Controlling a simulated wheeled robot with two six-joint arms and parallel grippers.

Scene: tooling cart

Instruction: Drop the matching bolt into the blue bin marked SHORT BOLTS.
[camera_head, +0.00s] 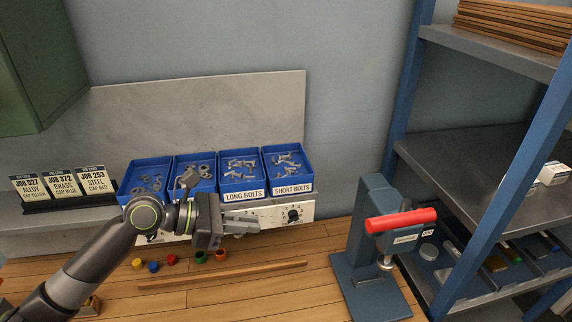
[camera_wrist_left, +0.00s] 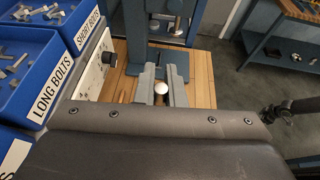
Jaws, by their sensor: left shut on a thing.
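The blue bin marked SHORT BOLTS (camera_head: 292,189) is the rightmost in the row and holds several grey bolts. Its label also shows in the left wrist view (camera_wrist_left: 88,30), at the upper left. My left gripper (camera_head: 243,222) is in front of and below the LONG BOLTS bin (camera_head: 243,196), left of the SHORT BOLTS bin. In the left wrist view its fingers (camera_wrist_left: 161,90) are closed around a small pale round end (camera_wrist_left: 161,88), which I take to be the bolt seen end-on. Its length is hidden. My right gripper is not in view.
Two more blue bins (camera_head: 148,173) stand to the left. A white panel with a black knob (camera_head: 293,215) sits below the bins. A press with a red handle (camera_head: 401,220) stands at right, beside a blue-framed shelf (camera_head: 480,165). Small coloured caps (camera_head: 171,259) and a wooden strip (camera_head: 225,275) lie on the bench.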

